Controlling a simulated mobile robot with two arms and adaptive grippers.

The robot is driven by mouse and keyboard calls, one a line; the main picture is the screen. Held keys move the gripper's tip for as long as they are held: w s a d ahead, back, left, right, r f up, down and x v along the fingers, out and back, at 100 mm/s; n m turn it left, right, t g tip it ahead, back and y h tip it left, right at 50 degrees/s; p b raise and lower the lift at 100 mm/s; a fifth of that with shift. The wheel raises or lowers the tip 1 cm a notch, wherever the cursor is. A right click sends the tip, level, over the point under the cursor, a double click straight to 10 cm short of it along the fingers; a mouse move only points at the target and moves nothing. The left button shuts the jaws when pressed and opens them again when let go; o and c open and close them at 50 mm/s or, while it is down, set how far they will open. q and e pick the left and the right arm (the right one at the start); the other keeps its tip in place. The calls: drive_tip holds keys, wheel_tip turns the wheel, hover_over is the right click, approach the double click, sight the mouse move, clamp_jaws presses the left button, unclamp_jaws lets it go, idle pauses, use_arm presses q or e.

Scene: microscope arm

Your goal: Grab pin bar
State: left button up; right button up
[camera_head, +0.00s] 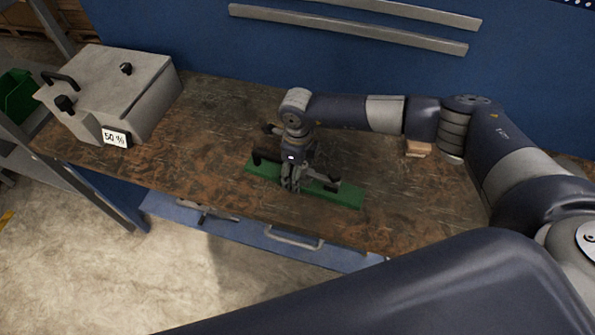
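A long green bar (341,196), which I take to be the pin bar, lies on the wooden workbench near its front edge. A black upright part stands near each end of the bar. My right gripper (291,184) reaches in from the right and points down at the middle of the bar. Its fingertips are at the bar or just above it, and they hide that part. I cannot tell whether the fingers are closed on anything. My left gripper is not in view.
A grey box (112,82) with black knobs and a "50 %" label stands at the left end of the workbench (215,110). A small light wooden block (418,148) lies right, behind my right arm. The blue back panel (190,30) carries metal rails. Bench around the bar is mostly clear.

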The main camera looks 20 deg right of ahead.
drive_tip(key=shift+f, duration=0.4)
drive_tip(key=shift+c, duration=0.5)
drive_tip(key=c, duration=1.4)
drive_tip(key=shift+w+r, duration=0.1)
drive_tip(key=shift+c, duration=0.8)
drive_tip(key=shift+r, duration=0.1)
